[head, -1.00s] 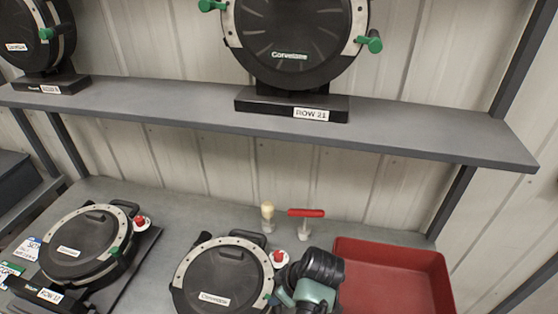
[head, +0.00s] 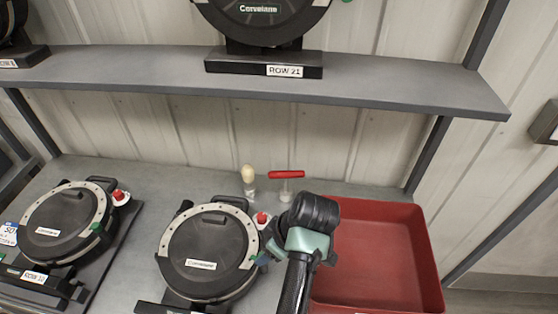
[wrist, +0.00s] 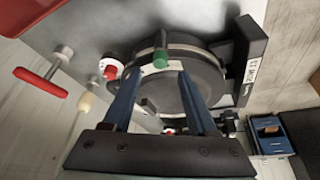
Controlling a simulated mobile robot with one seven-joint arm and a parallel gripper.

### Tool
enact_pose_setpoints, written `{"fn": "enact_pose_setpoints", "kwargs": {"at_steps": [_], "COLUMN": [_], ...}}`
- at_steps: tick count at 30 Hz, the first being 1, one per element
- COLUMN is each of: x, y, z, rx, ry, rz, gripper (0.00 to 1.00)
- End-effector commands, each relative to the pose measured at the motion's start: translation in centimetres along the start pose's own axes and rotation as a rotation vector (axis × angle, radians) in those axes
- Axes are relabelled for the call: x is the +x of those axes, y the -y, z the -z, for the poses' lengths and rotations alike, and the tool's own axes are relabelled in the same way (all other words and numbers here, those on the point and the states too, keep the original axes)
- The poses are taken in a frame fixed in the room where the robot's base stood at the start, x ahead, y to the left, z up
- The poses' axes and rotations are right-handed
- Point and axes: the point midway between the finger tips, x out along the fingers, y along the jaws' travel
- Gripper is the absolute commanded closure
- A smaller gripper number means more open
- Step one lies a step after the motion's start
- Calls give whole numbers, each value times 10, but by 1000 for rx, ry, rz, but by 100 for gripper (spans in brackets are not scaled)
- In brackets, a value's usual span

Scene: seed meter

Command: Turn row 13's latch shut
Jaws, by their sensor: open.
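The middle seed meter (head: 205,255) lies on the bench, a black round lid in a pale ring. My gripper (wrist: 159,75) is open, blue fingers apart, with nothing clearly held. In the head view my gripper (head: 267,251) is at the middle meter's right rim, partly hidden by my wrist. Whether a finger touches the latch I cannot tell.
Another meter (head: 68,225) lies at left. A red knob (head: 262,218), a pale-topped tool (head: 247,175) and a red T-handle (head: 286,174) stand behind. A red tray (head: 380,260) is at right. A shelf (head: 400,90) with the ROW 21 meter (head: 262,15) is above.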

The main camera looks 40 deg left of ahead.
Motion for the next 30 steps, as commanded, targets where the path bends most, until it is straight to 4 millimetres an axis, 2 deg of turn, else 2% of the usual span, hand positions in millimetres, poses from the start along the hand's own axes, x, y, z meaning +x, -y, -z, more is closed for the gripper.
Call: {"fn": "enact_pose_setpoints", "kwargs": {"at_steps": [3, 10, 16, 30], "x": [-28, -76, -86, -85], "y": [-2, 0, 0, 0], "z": [-1, 1, 0, 0], "rx": [-1, 3, 1, -1], "ry": [-3, 0, -1, -1], "rz": [-8, -1, 0, 0], "gripper": [42, 42, 42, 42]}}
